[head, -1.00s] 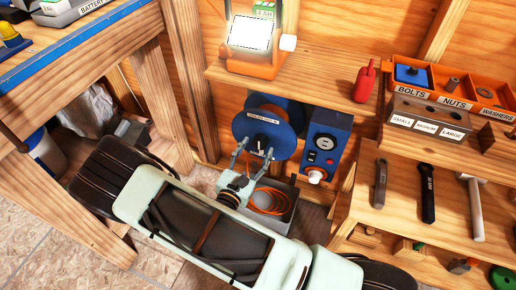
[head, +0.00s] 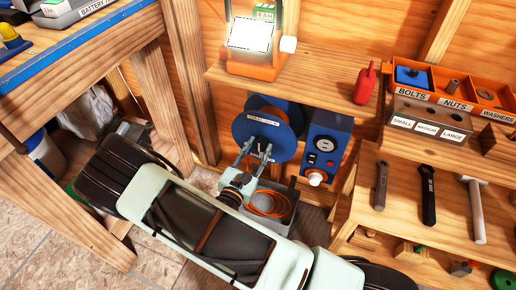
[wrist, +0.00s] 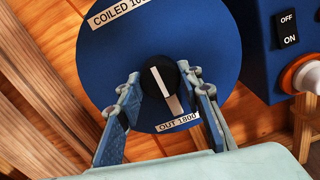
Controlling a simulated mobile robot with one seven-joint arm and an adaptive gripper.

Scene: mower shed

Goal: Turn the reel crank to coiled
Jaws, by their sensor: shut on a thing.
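The reel (head: 245,128) is a blue disc with orange hose behind it, under the wooden shelf. In the wrist view its blue face (wrist: 210,45) has a "COILED 100" label (wrist: 117,14) at the top and an "OUT" label (wrist: 178,122) at the bottom. The reel crank (wrist: 161,80) is a dark round knob with a white bar at the middle, slanting down toward the "OUT" label. My gripper (head: 256,153) is at the reel's front; in the wrist view its fingers (wrist: 164,84) are on either side of the knob, shut on it.
A blue switch box (head: 325,145) with a white knob stands just right of the reel. A grey bin (head: 285,212) with orange hose is below. The shelf (head: 320,75) is above, and a tool bench (head: 400,215) is at the right.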

